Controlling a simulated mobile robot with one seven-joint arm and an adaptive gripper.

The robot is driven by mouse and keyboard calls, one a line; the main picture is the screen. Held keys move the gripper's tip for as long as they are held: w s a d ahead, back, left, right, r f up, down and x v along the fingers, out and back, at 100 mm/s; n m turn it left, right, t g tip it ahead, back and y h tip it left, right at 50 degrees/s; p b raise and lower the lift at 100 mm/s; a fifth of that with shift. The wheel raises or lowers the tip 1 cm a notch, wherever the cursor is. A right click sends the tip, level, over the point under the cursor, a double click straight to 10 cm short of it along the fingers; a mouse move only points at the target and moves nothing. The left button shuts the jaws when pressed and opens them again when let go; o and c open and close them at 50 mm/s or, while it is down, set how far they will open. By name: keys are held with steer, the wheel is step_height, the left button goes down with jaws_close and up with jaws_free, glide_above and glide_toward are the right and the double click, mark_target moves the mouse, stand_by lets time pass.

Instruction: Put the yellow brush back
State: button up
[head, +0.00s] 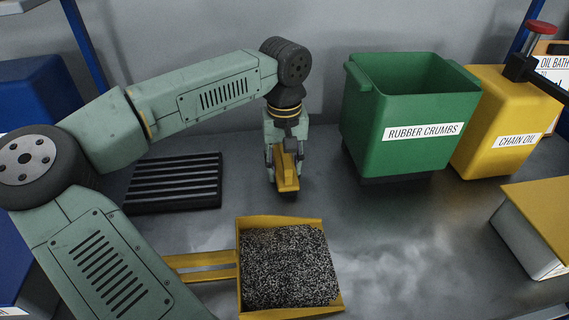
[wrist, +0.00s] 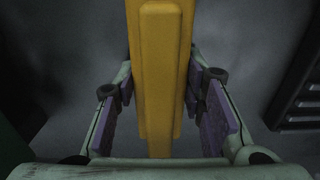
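The yellow brush (head: 287,178) stands out below my gripper (head: 284,160) in the head view, over the metal bench. A dark part shows at its lower end; I cannot tell whether it touches the bench. In the wrist view the brush's yellow handle (wrist: 164,70) runs between the two purple finger pads of my gripper (wrist: 162,95). The far ends of the pads lie against the handle's sides, so the gripper looks shut on it. The bristles are hidden in the wrist view.
A yellow dustpan (head: 240,262) full of dark crumbs lies in front. A black ribbed mat (head: 172,182) lies left. A green RUBBER CRUMBS bin (head: 400,110) and a yellow CHAIN OIL container (head: 492,150) stand right. A yellow-topped box (head: 545,215) is at the right edge.

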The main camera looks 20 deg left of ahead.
steer(key=o, duration=0.4)
steer(key=shift+c, duration=0.2)
step_height(320, 180, up, 12)
steer(key=shift+r+b, duration=0.2)
steer(key=shift+b, duration=0.5)
